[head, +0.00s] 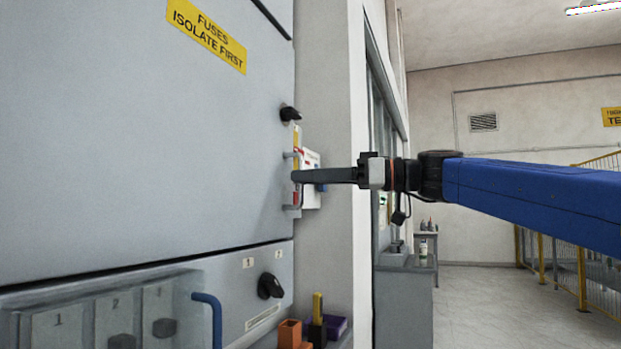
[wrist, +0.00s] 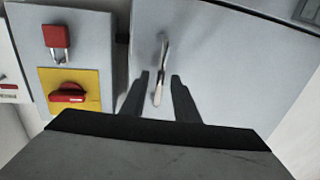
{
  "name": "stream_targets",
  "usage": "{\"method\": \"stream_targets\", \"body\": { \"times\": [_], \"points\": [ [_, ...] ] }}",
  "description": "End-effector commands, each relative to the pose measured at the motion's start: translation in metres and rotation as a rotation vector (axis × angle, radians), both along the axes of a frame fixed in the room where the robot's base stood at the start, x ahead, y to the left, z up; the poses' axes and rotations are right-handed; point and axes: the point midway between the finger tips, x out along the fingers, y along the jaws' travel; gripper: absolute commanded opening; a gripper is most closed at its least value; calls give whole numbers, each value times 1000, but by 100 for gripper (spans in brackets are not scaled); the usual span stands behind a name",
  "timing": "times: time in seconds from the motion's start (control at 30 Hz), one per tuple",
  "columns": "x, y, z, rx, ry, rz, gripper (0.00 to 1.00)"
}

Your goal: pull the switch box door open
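The switch box door (head: 130,150) is a large grey panel filling the left of the head view, and it looks shut. Its grey bar handle (head: 291,207) is at the door's right edge. In the wrist view the handle (wrist: 163,62) stands upright against the grey door (wrist: 235,65). My gripper (head: 296,177) reaches the handle from the right. In the wrist view my gripper (wrist: 160,77) is open, with one dark finger on each side of the handle and a visible gap to each. The handle's middle is hidden by the fingers in the head view.
A black knob (head: 289,113) is above the handle. A red padlock (wrist: 56,38) and a red rotary switch on a yellow plate (wrist: 88,80) are left in the wrist view. A blue handle (head: 210,320) juts out below. Open floor (head: 475,310) lies to the right.

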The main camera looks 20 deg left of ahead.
Motion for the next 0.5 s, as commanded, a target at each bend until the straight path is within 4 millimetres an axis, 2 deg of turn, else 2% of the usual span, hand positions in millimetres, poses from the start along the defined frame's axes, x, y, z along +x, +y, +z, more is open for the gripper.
{"method": "stream_targets", "body": {
  "times": [0.07, 0.1, 0.2, 0.5],
  "points": [
    [0, 0, 0, 0, 0, 0, 28],
    [0, 0, 0, 0, 0, 0, 23],
    [0, 0, 0, 0, 0, 0, 0],
    [0, -3, 0, 0, 0, -5, 0]
  ]
}}
